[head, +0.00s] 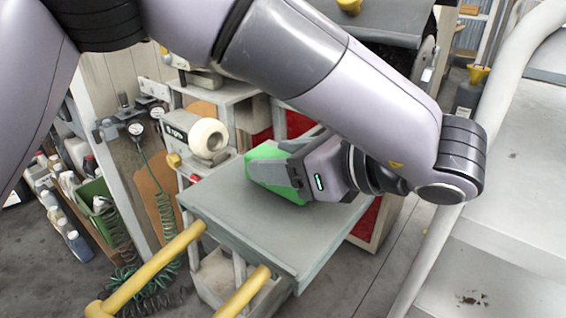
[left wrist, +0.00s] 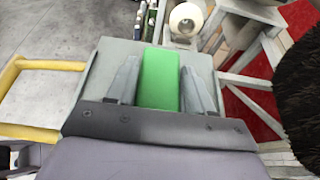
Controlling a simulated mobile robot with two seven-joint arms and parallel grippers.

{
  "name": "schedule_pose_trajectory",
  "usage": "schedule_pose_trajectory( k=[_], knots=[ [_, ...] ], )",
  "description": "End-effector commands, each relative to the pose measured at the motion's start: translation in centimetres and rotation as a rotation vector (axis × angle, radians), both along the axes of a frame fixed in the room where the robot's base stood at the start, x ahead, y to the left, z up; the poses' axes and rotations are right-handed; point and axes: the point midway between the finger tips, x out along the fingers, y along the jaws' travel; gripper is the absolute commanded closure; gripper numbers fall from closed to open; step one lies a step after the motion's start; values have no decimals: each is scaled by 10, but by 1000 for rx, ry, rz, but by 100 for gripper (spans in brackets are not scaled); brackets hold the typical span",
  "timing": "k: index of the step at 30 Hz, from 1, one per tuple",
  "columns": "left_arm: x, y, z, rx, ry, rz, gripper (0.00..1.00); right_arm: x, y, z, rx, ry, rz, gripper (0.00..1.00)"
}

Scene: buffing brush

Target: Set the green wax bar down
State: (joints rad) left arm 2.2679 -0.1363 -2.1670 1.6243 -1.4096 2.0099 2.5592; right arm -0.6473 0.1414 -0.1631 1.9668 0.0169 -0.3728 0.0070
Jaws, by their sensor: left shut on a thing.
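The green wax bar (head: 268,172) is at the far end of my left gripper (head: 283,170) in the head view, over the grey platform (head: 235,222). In the left wrist view the bar (left wrist: 160,78) lies between the two grey fingers of the left gripper (left wrist: 160,85), which are shut on it. The platform shows around it there too (left wrist: 100,85). The gripper body hides part of the bar, and I cannot tell whether the bar touches the platform. My right gripper is in neither view.
Yellow rails (head: 150,270) run from the platform's near side. A white roll (head: 205,138) is beside the platform at the back left. A dark round brush (left wrist: 300,95) is close on the right in the left wrist view. A pale metal frame (head: 470,170) stands at the right.

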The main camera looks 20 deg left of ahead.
Motion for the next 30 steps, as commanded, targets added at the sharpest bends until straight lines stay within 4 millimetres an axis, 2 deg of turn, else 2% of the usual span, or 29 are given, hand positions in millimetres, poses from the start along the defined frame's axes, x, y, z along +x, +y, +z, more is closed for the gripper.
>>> schedule_pose_trajectory(
  k=[3,13,14,16,30],
  knots=[
    [0,0,-9,0,0,0,84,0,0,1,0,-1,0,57],
    [0,0,-13,0,-2,1,84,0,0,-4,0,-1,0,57],
    [0,0,-13,0,-1,0,45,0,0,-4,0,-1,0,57],
    [0,0,-12,0,-1,0,23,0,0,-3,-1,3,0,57],
    [0,-1,-9,0,-1,-1,23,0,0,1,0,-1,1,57]
  ],
)
